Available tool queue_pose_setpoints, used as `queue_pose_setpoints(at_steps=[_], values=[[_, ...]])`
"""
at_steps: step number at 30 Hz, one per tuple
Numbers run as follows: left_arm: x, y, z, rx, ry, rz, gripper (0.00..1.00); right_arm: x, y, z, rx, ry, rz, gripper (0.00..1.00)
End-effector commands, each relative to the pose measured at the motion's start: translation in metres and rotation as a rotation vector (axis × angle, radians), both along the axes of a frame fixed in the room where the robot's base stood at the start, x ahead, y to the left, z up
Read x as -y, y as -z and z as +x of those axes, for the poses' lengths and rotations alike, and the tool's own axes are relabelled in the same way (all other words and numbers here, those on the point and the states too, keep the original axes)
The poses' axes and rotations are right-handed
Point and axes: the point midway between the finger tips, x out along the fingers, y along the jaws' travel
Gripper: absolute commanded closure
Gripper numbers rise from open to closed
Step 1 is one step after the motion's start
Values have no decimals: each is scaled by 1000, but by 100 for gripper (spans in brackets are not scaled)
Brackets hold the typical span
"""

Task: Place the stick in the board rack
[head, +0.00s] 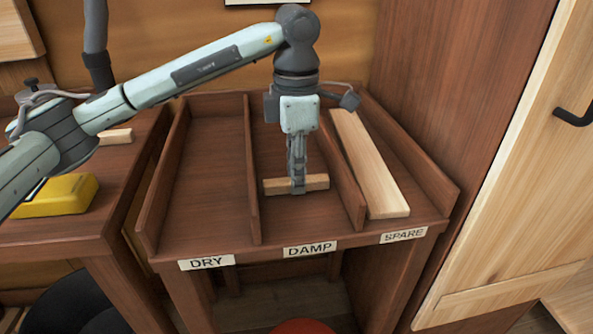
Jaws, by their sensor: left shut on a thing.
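A short pale wooden stick (316,182) lies crosswise at the front of the middle compartment, the one labelled DAMP, of the dark wooden board rack (205,222). My left gripper (297,186) points straight down and is shut on the stick near its middle. I cannot tell whether the stick touches the compartment floor or is held just above it. The DRY compartment on the left is empty. A longer pale board (370,165) lies lengthwise in the SPARE compartment on the right. My right gripper is not in view.
A side bench (60,232) on the left holds a yellow object (62,194) and a pale wood piece (117,136). Low dividers separate the rack's compartments. A pale door with a black handle (573,117) stands at the right. Something red (303,326) is below the rack.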

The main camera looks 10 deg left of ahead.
Motion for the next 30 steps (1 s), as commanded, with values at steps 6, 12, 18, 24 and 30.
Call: queue_pose_setpoints(at_steps=[6, 12, 18, 24, 30], values=[[0, 0, 0, 2, 0, -1, 100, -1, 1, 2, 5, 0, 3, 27], [0, 3, 0, 2, 0, -1, 100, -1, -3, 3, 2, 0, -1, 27], [0, 2, 0, 2, 0, -1, 61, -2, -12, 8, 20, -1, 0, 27], [0, 2, 0, 2, 0, -1, 61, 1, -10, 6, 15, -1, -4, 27], [1, -6, 1, 4, 0, -2, 61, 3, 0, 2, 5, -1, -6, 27]])
